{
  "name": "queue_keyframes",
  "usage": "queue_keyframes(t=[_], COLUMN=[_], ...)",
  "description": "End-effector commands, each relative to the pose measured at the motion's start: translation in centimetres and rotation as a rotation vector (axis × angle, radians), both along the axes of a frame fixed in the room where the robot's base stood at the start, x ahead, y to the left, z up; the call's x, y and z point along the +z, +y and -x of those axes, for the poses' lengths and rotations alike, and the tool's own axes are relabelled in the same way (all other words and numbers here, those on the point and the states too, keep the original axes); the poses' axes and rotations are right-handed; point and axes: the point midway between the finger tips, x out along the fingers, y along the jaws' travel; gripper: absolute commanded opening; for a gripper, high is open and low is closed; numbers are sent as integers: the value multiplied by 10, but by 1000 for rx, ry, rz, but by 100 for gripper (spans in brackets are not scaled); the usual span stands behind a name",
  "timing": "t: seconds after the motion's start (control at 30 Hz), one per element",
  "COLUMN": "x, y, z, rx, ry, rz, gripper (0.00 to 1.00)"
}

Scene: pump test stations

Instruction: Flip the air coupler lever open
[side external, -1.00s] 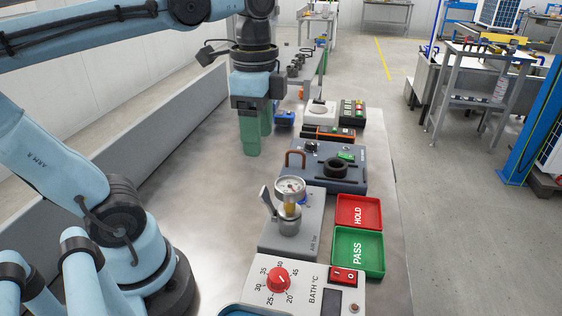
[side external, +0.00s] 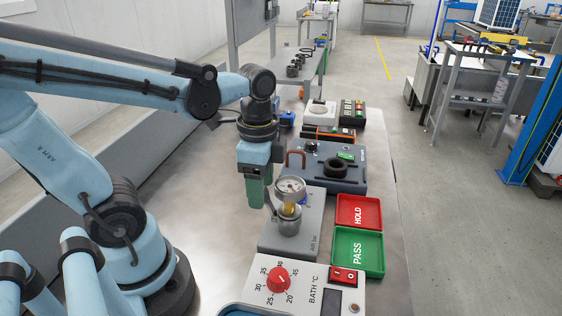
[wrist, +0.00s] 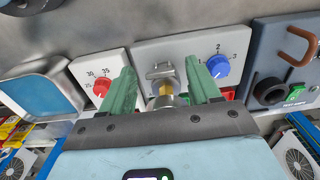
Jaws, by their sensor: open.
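The air coupler (side external: 287,224) is a metal fitting with a brass neck and a round white gauge (side external: 291,186), on the grey air station (side external: 307,241). Its grey lever (side external: 270,205) stands at the left side, tilted, partly hidden by my gripper in the side view. My gripper (side external: 258,203) has green fingers, points down and is just left of and behind the coupler. In the wrist view, the open fingers of my gripper (wrist: 158,74) appear on either side of the coupler (wrist: 164,88), with nothing held. Whether a finger touches the lever cannot be told.
The bath station with a red dial (side external: 278,281) stands nearest the camera. A dark station with a copper-coloured handle (side external: 296,158) stands behind. A blue knob (wrist: 218,66) sits beside the coupler. Bare table lies left.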

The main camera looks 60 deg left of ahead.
Motion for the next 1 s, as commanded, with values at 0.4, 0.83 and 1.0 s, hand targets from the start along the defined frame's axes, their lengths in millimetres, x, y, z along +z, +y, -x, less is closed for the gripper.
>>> queue_keyframes(t=[0.4, 0.83, 1.0], x=[-35, -39, -39], y=[0, 0, 0], z=[0, 0, 0], rx=[0, 0, 0], ry=[0, 0, 0], rz=[0, 0, 0], gripper=[62, 57, 31])
